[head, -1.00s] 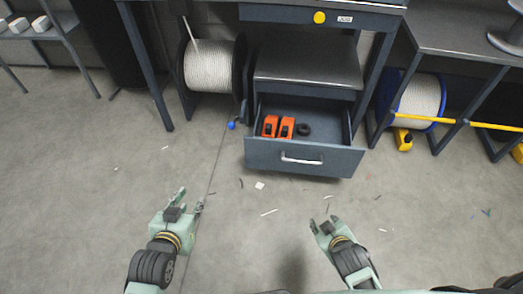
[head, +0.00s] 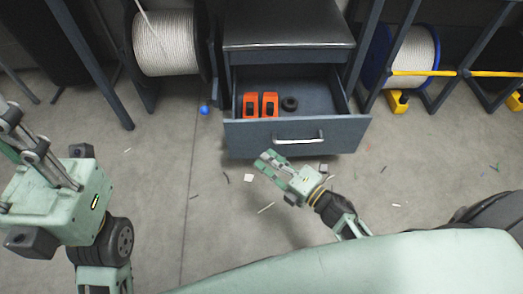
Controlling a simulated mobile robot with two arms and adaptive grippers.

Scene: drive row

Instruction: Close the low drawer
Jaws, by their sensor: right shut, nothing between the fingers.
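The low drawer (head: 247,137) is a grey-blue box pulled open under a dark cabinet, with a silver bar handle (head: 298,138) on its front. Inside it lie two orange tools (head: 260,105) and a black ring (head: 289,104). My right gripper (head: 268,160) is shut and empty, just in front of and below the drawer front in the picture, left of the handle. Whether it touches the front I cannot tell. My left gripper (head: 20,140) is raised close to the camera at the left edge, away from the drawer; its fingers are partly cut off.
A white rope spool (head: 165,45) stands left of the cabinet, with a blue ball (head: 204,110) near it. Another rope spool (head: 415,50), a yellow bar (head: 425,73) and a yellow tool (head: 397,103) are at the right. Small scraps lie on the otherwise clear floor.

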